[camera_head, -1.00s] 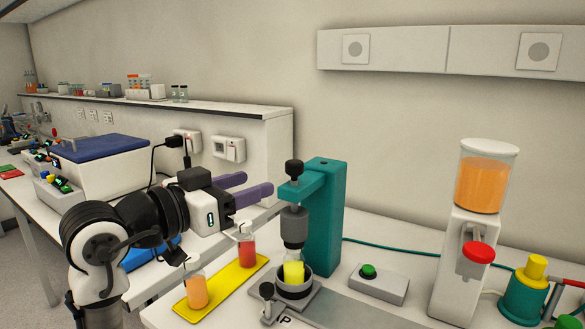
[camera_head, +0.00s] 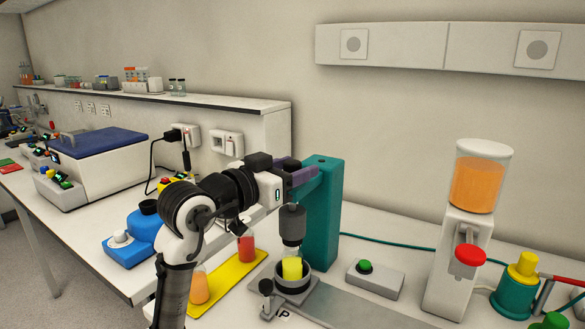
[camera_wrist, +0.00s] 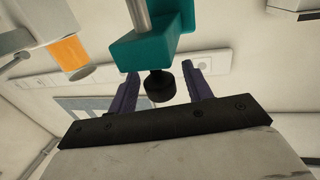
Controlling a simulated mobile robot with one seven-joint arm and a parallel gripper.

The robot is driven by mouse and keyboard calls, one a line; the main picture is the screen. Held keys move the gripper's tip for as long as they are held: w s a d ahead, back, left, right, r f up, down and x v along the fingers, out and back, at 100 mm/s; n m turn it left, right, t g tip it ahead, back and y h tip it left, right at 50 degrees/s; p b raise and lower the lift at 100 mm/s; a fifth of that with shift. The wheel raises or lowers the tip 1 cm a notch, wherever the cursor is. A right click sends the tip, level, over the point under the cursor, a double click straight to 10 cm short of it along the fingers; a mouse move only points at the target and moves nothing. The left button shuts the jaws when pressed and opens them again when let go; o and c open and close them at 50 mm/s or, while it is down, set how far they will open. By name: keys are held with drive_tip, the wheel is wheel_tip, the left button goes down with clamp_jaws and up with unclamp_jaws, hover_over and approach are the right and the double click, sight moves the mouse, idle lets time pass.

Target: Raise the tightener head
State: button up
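The tightener is a teal stand (camera_head: 322,215) with an arm reaching left. Its grey head (camera_head: 292,226) hangs just above a jar of yellow juice (camera_head: 292,268), which sits in a dark round holder. A black knob (camera_head: 291,164) tops the tightener arm and is partly hidden by my gripper in the head view. My gripper (camera_head: 312,176) is at knob height with its purple fingers apart. In the wrist view my gripper (camera_wrist: 161,84) is open, and the black knob (camera_wrist: 159,87) shows between the fingers with gaps on both sides.
A yellow tray (camera_head: 234,272) with orange and red jars lies left of the tightener, below my arm. A green-button box (camera_head: 375,279) and an orange juice dispenser (camera_head: 468,230) stand to the right. A blue device (camera_head: 133,237) is at the left.

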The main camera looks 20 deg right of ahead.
clamp_jaws()
drive_tip(key=shift+r+p, duration=1.1)
drive_tip(key=shift+r, duration=0.65)
drive_tip(key=shift+a, duration=0.1)
drive_tip(key=shift+o, duration=0.4)
unclamp_jaws()
drive_tip(key=shift+f, duration=0.1)
drive_tip(key=b+v, duration=0.3)
drive_tip(key=v, duration=1)
drive_tip(key=shift+s+a+b, duration=0.2)
drive_tip(key=shift+a+b, duration=0.1)
drive_tip(key=shift+b, duration=0.1)
